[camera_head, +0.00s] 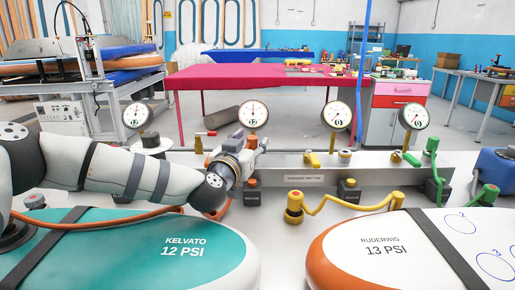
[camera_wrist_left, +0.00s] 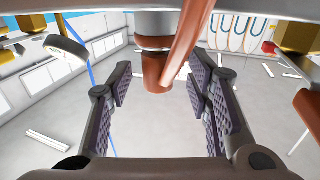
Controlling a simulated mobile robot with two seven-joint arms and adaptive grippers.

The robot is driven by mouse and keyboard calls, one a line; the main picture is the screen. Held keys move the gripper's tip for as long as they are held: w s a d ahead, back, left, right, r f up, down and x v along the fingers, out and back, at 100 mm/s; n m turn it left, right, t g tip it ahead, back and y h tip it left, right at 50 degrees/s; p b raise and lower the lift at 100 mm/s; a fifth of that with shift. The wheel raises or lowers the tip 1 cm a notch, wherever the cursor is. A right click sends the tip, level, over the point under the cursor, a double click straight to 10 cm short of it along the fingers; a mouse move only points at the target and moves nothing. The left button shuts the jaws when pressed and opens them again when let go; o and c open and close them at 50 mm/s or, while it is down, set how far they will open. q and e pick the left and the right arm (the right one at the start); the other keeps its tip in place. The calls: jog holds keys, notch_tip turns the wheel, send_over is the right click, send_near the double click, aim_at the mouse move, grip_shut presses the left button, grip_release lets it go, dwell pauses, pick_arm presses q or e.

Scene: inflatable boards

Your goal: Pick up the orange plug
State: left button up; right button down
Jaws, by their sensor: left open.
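My left gripper (camera_head: 252,152) reaches in from the left in the head view, in front of the grey manifold box. In the left wrist view my left gripper (camera_wrist_left: 160,97) is open, with its purple-grey pads apart. The orange plug (camera_wrist_left: 157,72), a brown-orange cylinder below a pale collar, shows between the fingers toward their tips. A gap shows on each side of it, and an orange hose hangs just beside it. In the head view my gripper and arm hide most of the plug. My right gripper is in neither view.
The grey manifold box (camera_head: 295,178) carries round gauges (camera_head: 253,114). A yellow hose (camera_head: 345,205) and a green hose (camera_head: 436,165) lie to the right. A teal board (camera_head: 110,255) and a white-orange board (camera_head: 440,255) fill the front. A red table (camera_head: 270,75) stands behind.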

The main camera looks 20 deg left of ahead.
pick_arm(q)
jog(key=shift+w+d, duration=0.1)
jog(key=shift+w, duration=0.55)
jog(key=shift+r, duration=0.15)
grip_shut()
